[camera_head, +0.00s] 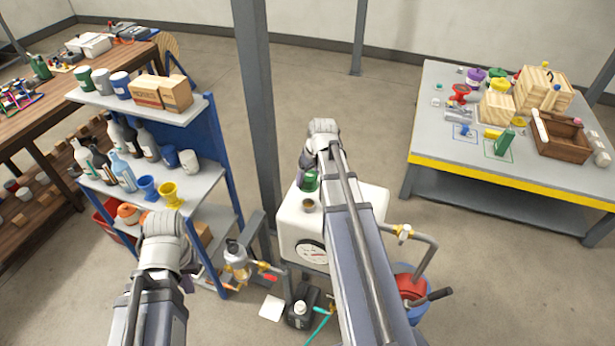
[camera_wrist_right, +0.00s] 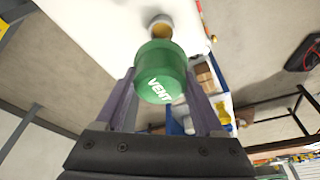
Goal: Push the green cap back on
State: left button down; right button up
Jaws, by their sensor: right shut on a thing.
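The green cap (camera_wrist_right: 160,66), marked VENT, sits between the two fingers of my right gripper (camera_wrist_right: 159,98), which is shut on it. In the head view the cap (camera_head: 309,181) is above the top of the white tank (camera_head: 301,228). A short pipe stub with a brownish opening (camera_wrist_right: 161,27) stands on the tank just beyond the cap in the wrist view; the stub (camera_head: 309,206) also shows in the head view. The cap looks apart from the stub, to its side.
A round gauge (camera_head: 312,251) is on the tank's front, with pipes and valves beside it. A grey post (camera_head: 258,110) rises behind the tank. A blue shelf (camera_head: 190,195) with bottles and cups is left. A grey table (camera_head: 445,120) with several objects is right.

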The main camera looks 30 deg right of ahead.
jog(key=shift+d+f, duration=0.1)
jog(key=shift+f, duration=0.05)
jog(key=shift+f+b, duration=0.7)
jog(key=shift+b, duration=0.1)
notch_tip(320, 180, down, 4)
jog(key=b, duration=0.3)
jog(key=shift+r+b, duration=0.1)
jog(key=shift+b, duration=0.25)
jog(key=shift+f+b, duration=1.75)
jog(key=shift+r, duration=0.1)
jog(key=o, duration=1.5)
jog(key=shift+o, duration=0.2)
